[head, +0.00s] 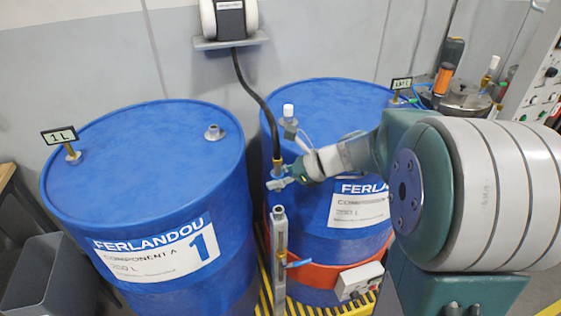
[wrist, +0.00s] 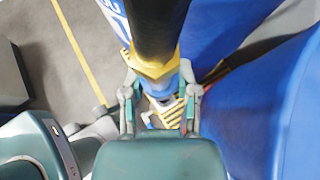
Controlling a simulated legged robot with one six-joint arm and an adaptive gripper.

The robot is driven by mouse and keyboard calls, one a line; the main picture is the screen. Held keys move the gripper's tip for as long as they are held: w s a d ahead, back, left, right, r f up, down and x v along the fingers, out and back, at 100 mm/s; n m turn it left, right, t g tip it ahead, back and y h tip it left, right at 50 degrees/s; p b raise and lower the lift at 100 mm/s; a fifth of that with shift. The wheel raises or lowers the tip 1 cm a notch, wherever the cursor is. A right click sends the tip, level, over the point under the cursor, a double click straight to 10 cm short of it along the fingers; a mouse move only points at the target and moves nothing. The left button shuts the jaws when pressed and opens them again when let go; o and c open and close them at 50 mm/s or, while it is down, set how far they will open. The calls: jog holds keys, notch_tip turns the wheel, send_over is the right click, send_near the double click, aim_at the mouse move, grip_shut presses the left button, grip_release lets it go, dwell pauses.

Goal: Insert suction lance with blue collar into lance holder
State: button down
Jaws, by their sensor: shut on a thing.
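My gripper (head: 281,182) is shut on the suction lance just below its brass fitting (head: 277,165), between the two drums in the head view. A blue collar (head: 276,173) shows at the jaws. A black hose rises from the fitting. In the wrist view, the fingers (wrist: 161,97) stand on either side of the lance, and the brass fitting (wrist: 155,70) and black hose are in front. An upright grey tube, apparently the lance holder (head: 280,235), stands directly below my gripper in the head view. I cannot tell whether the lance tip is inside it.
Blue drum 1 (head: 145,140) stands at left, with a "1 L" tag (head: 60,135) on top. A second blue drum (head: 320,105) with an orange band (head: 318,277) stands close behind the tube. A blue lever (head: 298,264) sticks out beside the tube. A grey bin (head: 48,275) is at lower left.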

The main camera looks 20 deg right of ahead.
jog(key=shift+d, duration=0.2)
jog(key=shift+f, duration=0.1)
jog(key=shift+a+f, duration=0.15)
jog(key=shift+f, duration=2.65)
jog(key=shift+f, duration=1.75)
jog(key=shift+c, duration=1.4)
grip_release()
